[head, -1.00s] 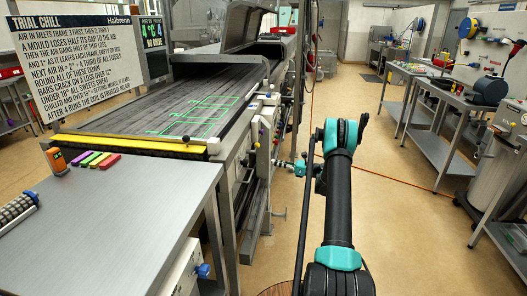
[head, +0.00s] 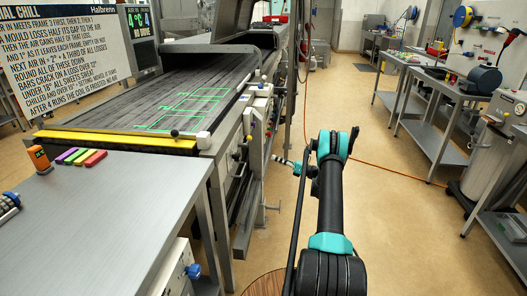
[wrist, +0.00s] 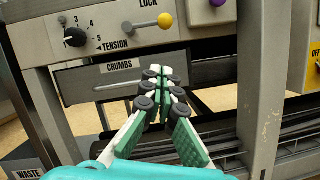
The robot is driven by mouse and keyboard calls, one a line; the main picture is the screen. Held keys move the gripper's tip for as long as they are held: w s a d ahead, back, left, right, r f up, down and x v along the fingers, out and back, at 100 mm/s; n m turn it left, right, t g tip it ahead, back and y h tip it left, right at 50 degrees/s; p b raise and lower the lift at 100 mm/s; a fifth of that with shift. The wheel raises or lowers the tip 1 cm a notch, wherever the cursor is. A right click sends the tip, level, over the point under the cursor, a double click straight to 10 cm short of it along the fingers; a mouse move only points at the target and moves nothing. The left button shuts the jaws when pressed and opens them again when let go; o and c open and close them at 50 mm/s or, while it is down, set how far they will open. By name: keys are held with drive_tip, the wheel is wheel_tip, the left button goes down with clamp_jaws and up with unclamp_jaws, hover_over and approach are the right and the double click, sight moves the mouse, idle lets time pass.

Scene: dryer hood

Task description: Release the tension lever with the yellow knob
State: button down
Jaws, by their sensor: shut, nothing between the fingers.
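The yellow knob (wrist: 165,19) sits on the end of a short metal lever (wrist: 145,27) on the machine's front panel, under the word LOCK in the wrist view. The lever points right and slightly up. My gripper (wrist: 160,72) is shut and empty. Its fingertips are below the knob in the picture, in front of the CRUMBS drawer, and appear apart from the lever. The black tension dial (wrist: 75,37) is left of the lever. In the head view my gripper (head: 281,161) is small beside the machine's side; the lever is too small to make out there.
The CRUMBS drawer (wrist: 112,80) has a bar handle below the panel. A purple button (wrist: 218,3) is at upper right, and a grey upright post (wrist: 265,90) stands right of the gripper. In the head view, open floor (head: 375,200) lies right of my arm.

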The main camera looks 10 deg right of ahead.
drive_tip(key=d+r+x, duration=0.1)
drive_tip(key=r+x, duration=0.1)
drive_tip(key=x, duration=1)
drive_tip(key=shift+w+r, duration=0.3)
drive_tip(key=shift+w, duration=0.1)
drive_tip(key=shift+a, duration=0.15)
drive_tip(key=shift+r+n, duration=0.15)
drive_tip(key=shift+n, duration=0.15)
